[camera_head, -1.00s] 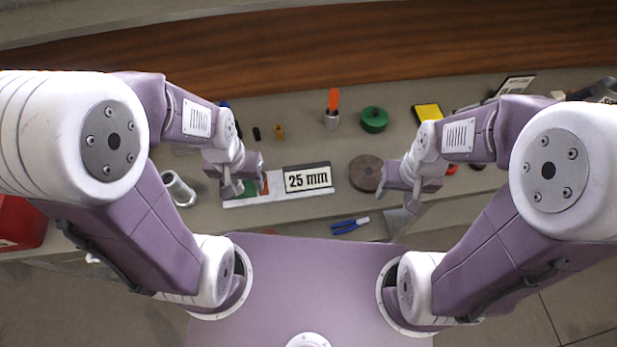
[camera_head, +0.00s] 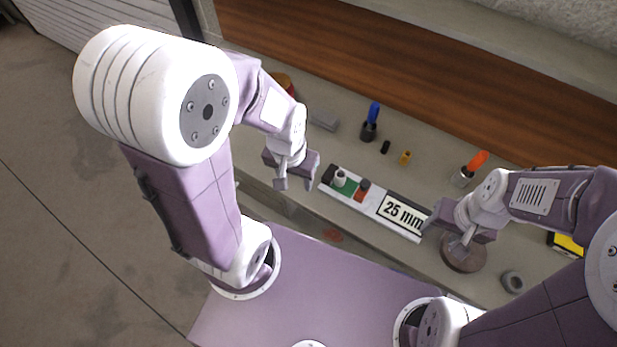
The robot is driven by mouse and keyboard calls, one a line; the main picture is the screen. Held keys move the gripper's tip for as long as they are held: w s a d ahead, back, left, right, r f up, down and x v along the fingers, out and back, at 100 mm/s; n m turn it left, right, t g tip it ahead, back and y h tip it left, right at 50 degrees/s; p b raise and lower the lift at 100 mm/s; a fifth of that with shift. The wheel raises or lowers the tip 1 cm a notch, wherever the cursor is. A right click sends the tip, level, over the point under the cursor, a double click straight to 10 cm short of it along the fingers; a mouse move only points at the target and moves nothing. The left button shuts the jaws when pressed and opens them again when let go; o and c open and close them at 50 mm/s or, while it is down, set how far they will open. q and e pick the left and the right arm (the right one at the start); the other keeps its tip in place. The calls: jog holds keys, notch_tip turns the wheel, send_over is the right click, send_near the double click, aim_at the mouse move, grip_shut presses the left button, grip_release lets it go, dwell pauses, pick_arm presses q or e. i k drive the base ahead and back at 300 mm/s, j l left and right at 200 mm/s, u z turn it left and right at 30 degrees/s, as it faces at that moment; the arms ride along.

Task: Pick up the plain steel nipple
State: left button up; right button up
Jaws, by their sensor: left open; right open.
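A short pale grey tube (camera_head: 340,177) stands upright at the left end of a white strip tray (camera_head: 411,236), by a green patch. It may be the plain steel nipple, but I cannot be sure. A small red-brown cylinder (camera_head: 362,187) is to its right. My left gripper (camera_head: 296,184) is open and empty, left of the tray and apart from the tube. My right gripper (camera_head: 448,232) is open near the tray's right end, over part of a brown disc (camera_head: 465,257). The large steel cylinder seen earlier on the left is not visible now.
A grey ring (camera_head: 513,282) lies at the right. A blue-topped item (camera_head: 371,120), a small black piece (camera_head: 385,147), a brass piece (camera_head: 405,157) and an orange-handled item in a holder (camera_head: 462,177) stand behind the tray. A grey block (camera_head: 324,120) is behind my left gripper.

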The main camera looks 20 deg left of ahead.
aim_at(341, 176)
jog(key=u, duration=0.45)
jog(key=k+j+u, duration=0.15)
jog(key=u, duration=0.3)
jog(key=k+j+u, duration=0.25)
jog(key=u, duration=0.2)
jog(key=k, duration=0.1)
